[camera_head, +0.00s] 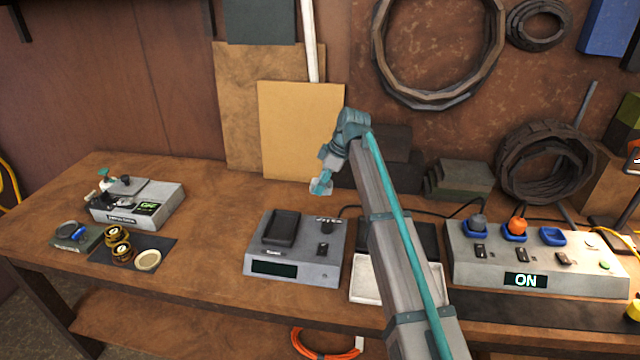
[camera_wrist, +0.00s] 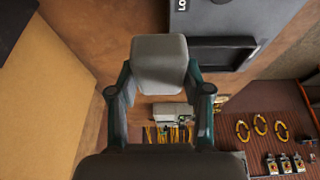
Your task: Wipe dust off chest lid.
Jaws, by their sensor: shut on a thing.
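My gripper (camera_head: 321,186) is above the back of the workbench, left of the middle, in the head view. The wrist view shows my gripper (camera_wrist: 160,75) shut on a light grey block (camera_wrist: 160,62), with a finger on each side of it. The block is small and pale in the head view. I cannot make out a chest lid or dust for certain in either view. A shallow white tray (camera_head: 366,291) with a dark panel behind it is partly hidden by my arm, and I cannot tell whether they belong to a chest.
A grey device (camera_head: 291,270) with a dark cradle stands in front of my gripper. A grey switch box (camera_head: 525,281) reading "ON" is at right. A smaller grey device (camera_head: 160,195) and round tins (camera_head: 116,240) are at left. A tan board (camera_head: 300,130) leans behind. Bare bench lies between.

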